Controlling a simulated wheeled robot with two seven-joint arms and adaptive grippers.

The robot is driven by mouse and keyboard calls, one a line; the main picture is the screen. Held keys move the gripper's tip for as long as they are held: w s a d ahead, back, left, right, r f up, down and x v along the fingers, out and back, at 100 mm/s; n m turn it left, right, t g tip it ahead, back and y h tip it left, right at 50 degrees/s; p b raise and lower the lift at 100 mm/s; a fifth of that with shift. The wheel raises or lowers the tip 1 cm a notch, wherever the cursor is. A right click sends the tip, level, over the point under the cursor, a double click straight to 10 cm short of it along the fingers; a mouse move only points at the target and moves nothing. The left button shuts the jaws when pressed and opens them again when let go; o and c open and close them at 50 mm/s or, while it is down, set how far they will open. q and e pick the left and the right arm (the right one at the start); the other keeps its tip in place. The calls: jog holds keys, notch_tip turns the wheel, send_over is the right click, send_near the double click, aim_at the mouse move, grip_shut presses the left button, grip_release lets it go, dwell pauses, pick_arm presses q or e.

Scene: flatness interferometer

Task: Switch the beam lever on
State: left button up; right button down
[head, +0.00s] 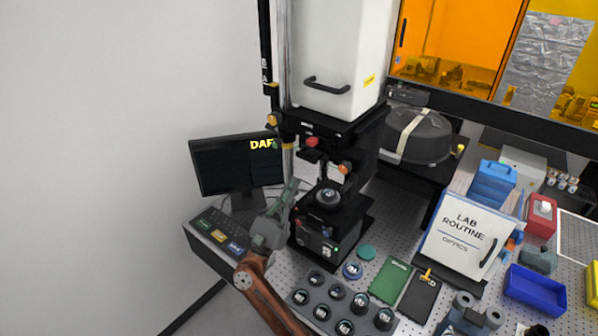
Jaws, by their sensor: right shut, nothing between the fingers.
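The interferometer is a tall white housing (335,50) on a black stand, with a dark base box (318,245) below it. Several coloured knobs show at its head: a yellow one (272,120), a red one (312,142) and an orange one (344,168). I cannot tell which of these is the beam lever. A round black-rimmed part (328,197) sits on its stage. My right gripper (292,186) is shut and empty, pointing up at the left of the stage, below the yellow knob. Whether it touches the stand is unclear. My left gripper is not in view.
A monitor (222,165) with yellow letters, partly hidden, stands behind on the left. A button panel (222,232) lies before it.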

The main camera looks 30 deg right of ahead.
aim_at(307, 158)
jog(key=p+x, duration=0.1)
jog(key=x, duration=0.2)
jog(key=p+x, duration=0.1)
jog(key=x, duration=0.2)
jog(key=p+x, duration=0.1)
jog(key=x, duration=0.2)
jog(key=shift+s+r+p, duration=0.15)
jog(key=shift+s+p, duration=0.2)
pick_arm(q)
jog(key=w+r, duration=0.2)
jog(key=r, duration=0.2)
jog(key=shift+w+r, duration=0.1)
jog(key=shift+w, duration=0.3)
pick_arm(e)
jog(key=shift+w, duration=0.1)
